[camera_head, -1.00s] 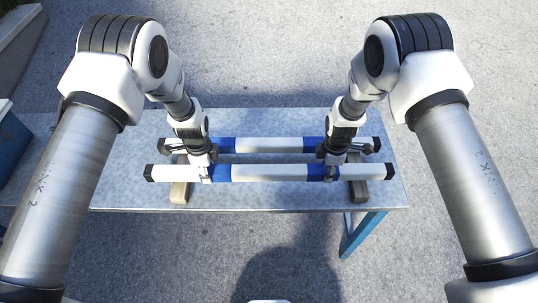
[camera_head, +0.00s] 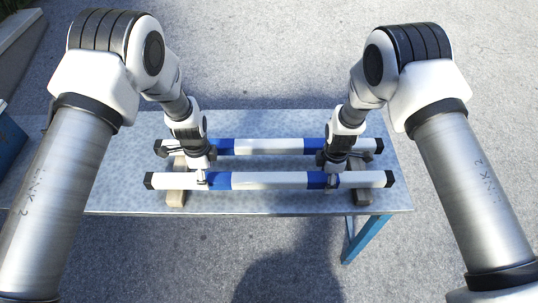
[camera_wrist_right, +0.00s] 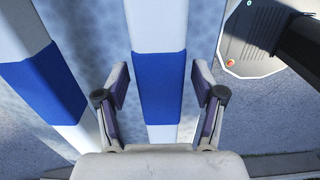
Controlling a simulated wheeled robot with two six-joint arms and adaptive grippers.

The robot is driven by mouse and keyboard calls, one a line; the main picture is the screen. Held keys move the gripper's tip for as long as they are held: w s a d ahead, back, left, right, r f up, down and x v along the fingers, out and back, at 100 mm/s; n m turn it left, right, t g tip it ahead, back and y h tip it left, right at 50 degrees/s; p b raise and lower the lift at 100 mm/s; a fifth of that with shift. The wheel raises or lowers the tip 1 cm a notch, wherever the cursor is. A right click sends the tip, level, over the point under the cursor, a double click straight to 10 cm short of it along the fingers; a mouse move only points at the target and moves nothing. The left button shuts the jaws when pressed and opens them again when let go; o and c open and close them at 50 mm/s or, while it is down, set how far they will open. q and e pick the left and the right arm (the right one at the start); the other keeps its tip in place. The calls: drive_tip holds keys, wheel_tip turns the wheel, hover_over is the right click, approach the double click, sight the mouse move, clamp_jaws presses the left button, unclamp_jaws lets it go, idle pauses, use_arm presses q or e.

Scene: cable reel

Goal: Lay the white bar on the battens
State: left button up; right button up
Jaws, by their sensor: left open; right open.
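The white bar (camera_head: 270,180), with blue bands and black ends, lies across the two wooden battens at the front of the table. The left batten (camera_head: 176,198) and right batten (camera_head: 361,196) show under its ends. My left gripper (camera_head: 204,179) is at the bar just left of its left blue band, its fingers small and partly hidden. My right gripper (camera_head: 332,180) is at the right blue band. In the right wrist view its open fingers (camera_wrist_right: 160,100) stand either side of the bar (camera_wrist_right: 158,85), with gaps.
A second, similar bar (camera_head: 268,146) lies parallel behind the first, partly hidden by my wrists. The grey tabletop (camera_head: 110,165) is clear at the left. A blue table leg (camera_head: 366,238) shows below the right front edge.

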drive_tip(key=shift+r, duration=0.25)
use_arm(q)
wheel_tip(320, 180, up, 9)
drive_tip(key=shift+r, duration=0.2)
use_arm(e)
wheel_tip(320, 180, up, 12)
drive_tip(key=shift+f, duration=0.2)
drive_tip(key=shift+s, duration=0.1)
